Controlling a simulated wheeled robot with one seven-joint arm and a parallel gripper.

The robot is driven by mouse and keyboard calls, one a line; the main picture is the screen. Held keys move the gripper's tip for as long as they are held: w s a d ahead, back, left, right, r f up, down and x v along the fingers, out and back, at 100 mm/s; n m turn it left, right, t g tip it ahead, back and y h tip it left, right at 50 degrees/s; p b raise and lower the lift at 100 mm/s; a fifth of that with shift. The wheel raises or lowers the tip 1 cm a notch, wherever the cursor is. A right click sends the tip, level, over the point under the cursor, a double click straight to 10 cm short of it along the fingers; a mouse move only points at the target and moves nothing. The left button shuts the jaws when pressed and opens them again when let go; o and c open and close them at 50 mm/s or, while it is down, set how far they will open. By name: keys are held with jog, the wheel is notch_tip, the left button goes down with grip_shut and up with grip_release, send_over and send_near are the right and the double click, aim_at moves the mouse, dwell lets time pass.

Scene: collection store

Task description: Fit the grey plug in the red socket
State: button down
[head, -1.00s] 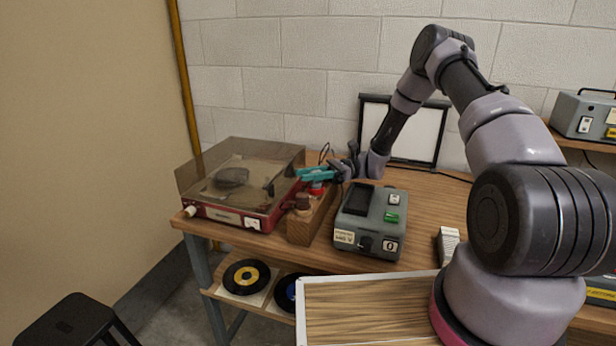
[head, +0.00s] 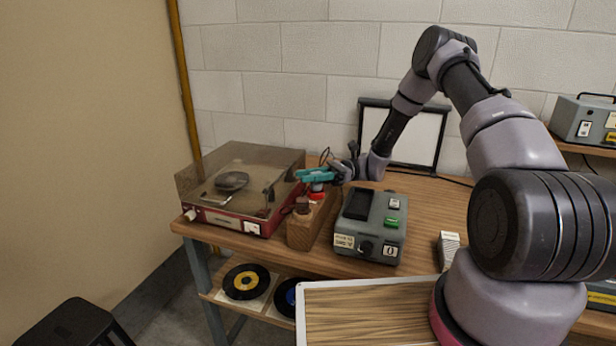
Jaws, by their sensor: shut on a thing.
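My gripper (head: 314,175) has teal fingers and reaches in from the right, over the far end of a wooden block (head: 301,235). It is shut on what appears to be the grey plug, which the fingers almost wholly hide. The red socket (head: 317,193) shows just below the fingers, on top of the block. I cannot tell whether the plug touches the socket or is inside it.
A record player (head: 240,190) with a clear lid stands close on the left of the block. A grey-green device (head: 368,222) with a green button stands close on the right. A framed white panel (head: 420,135) leans against the wall. Records lie on the lower shelf.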

jog(key=shift+f, duration=0.8)
jog(key=c, duration=0.9)
grip_release()
jog(key=shift+v, duration=5.55)
jog(key=shift+r, duration=0.1)
